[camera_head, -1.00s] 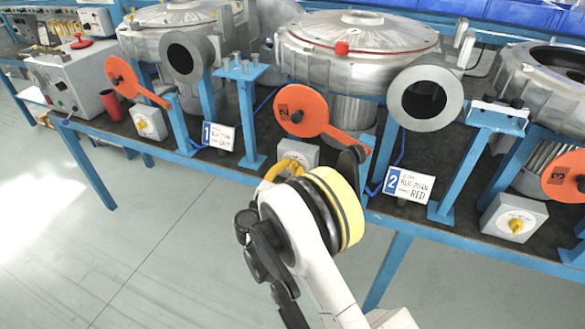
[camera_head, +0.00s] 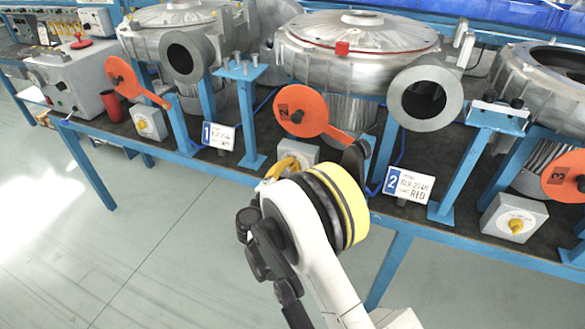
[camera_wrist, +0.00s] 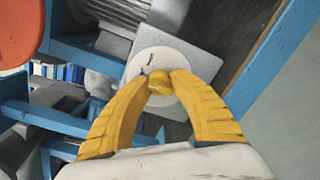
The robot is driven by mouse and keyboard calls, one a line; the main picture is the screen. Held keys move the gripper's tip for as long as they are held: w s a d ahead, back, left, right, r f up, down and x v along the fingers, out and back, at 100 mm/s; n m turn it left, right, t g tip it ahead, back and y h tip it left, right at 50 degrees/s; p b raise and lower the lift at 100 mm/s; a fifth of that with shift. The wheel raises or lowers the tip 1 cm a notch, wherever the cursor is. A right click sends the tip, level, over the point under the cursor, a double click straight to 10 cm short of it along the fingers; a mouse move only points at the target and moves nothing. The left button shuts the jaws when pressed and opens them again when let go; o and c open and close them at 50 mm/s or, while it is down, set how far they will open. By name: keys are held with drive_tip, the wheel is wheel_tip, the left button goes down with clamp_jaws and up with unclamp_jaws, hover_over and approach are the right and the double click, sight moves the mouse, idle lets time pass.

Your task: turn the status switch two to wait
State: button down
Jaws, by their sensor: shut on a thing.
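Status switch two is a grey box (camera_head: 308,151) with a round white dial plate (camera_wrist: 150,62) and a yellow knob (camera_wrist: 159,83). It stands on the bench under the middle blower. In the head view my arm and gripper hide most of its front. My gripper (camera_wrist: 162,80) has yellow fingers, which close on the knob from both sides in the wrist view. The fingers (camera_head: 282,167) also show in the head view in front of the box. The dial's markings are partly covered, and I cannot read which position the knob points to.
An orange disc marked 2 (camera_head: 300,110) hangs above the switch on an arm. Label card 2 (camera_head: 408,186) stands to its right. Switch boxes one (camera_head: 150,123) and three (camera_head: 514,217) stand farther left and right. The floor in front of the bench (camera_head: 150,240) is clear.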

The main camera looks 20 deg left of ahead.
idle(0.3)
drive_tip(key=shift+r, duration=0.1)
drive_tip(key=c, duration=1.1)
unclamp_jaws()
drive_tip(key=s, duration=0.4)
drive_tip(key=s+a, duration=0.1)
drive_tip(key=s, duration=0.7)
drive_tip(key=shift+a+r, duration=0.25)
drive_tip(key=shift+a, duration=0.05)
